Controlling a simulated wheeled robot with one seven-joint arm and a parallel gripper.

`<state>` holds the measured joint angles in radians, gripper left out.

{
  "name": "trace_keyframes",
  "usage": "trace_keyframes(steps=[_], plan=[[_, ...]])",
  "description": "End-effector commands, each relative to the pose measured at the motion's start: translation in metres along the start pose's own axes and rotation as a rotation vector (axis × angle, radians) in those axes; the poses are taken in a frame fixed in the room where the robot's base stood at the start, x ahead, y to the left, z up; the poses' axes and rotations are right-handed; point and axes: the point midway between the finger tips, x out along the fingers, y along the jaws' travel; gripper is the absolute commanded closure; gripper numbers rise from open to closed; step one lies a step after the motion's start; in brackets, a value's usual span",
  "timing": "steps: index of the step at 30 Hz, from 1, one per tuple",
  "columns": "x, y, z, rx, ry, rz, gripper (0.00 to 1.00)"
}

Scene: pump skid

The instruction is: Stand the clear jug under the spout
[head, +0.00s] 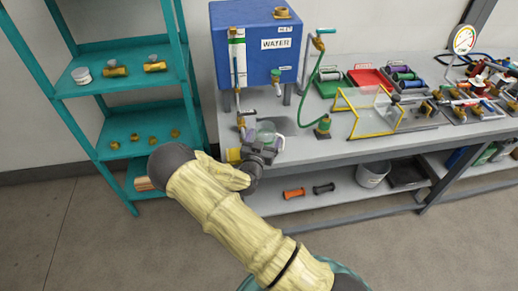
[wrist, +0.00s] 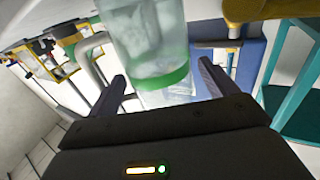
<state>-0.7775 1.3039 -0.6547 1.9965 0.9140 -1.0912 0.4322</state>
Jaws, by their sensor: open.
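The clear jug (head: 266,132) is at the front left edge of the bench, below the blue water tank (head: 250,60). In the wrist view the jug (wrist: 150,45) is see-through with a green band and lies between and beyond the fingertips. My gripper (head: 255,150) is at the jug, its fingers open on either side, with visible gaps in the wrist view (wrist: 165,82). A small green-and-white spout (head: 277,82) hangs on the tank's front, above the jug and slightly to its right. The jug's base is hidden in the head view.
A teal shelf (head: 125,150) with brass fittings stands at left. On the grey bench (head: 300,150), a green hose (head: 312,85) and a yellow-framed clear guard (head: 365,112) stand right of the jug, with coloured trays (head: 370,78) behind. A bucket (head: 372,175) sits on the lower shelf.

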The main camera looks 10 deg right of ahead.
Motion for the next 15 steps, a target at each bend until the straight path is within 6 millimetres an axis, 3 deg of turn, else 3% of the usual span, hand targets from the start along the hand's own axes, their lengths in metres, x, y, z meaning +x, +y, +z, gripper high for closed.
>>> trace_keyframes(steps=[5, 15], plan=[[-0.013, -0.001, 0.002, 0.002, 0.0, -0.002, 0.15], [-0.078, 0.0, 0.0, 0.0, -0.002, -0.005, 0.15]])
